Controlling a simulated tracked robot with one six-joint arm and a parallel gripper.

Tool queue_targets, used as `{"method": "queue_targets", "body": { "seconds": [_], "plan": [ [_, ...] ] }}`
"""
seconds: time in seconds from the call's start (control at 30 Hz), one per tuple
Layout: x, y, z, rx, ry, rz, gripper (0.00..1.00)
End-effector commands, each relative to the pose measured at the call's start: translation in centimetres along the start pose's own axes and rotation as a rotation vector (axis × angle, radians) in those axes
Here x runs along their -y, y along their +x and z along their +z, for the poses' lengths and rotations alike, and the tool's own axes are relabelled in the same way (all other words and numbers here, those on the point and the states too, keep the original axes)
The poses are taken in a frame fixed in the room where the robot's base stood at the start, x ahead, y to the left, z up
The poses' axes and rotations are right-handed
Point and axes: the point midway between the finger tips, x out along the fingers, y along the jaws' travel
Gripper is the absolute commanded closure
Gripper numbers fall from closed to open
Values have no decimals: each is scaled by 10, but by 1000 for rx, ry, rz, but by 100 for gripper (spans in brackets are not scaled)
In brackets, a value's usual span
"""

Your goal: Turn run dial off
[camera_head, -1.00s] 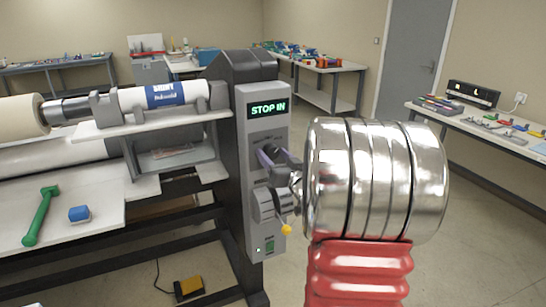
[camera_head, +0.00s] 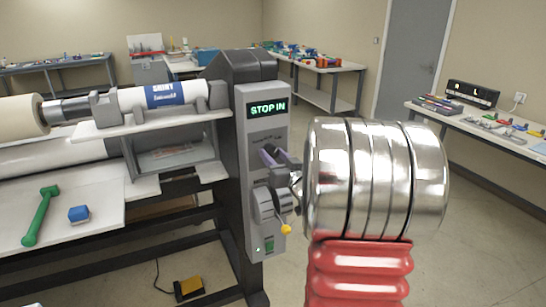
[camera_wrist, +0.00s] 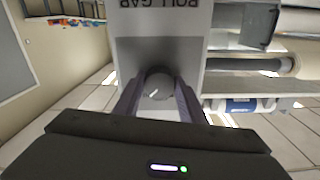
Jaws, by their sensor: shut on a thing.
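The white line lies slanted. The dial is hidden there behind the fingers and my arm.
Below the gripper, a larger grey knob (camera_head: 266,205) with a yellow-tipped lever (camera_head: 286,229) sticks out. The wrist view shows an upside-down "ROLL GAP" label (camera_wrist: 160,4). A shelf left of the panel holds a green tool (camera_head: 41,216) and a blue block (camera_head: 78,213).

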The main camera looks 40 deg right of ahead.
Motion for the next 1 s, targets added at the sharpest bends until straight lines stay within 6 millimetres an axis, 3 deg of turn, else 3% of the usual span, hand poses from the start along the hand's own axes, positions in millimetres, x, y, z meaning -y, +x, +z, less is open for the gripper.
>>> {"method": "queue_targets", "body": {
  "seconds": [1.0],
  "plan": [
    [-1,1,-1,-2,-689,-2,86]
  ]
}}
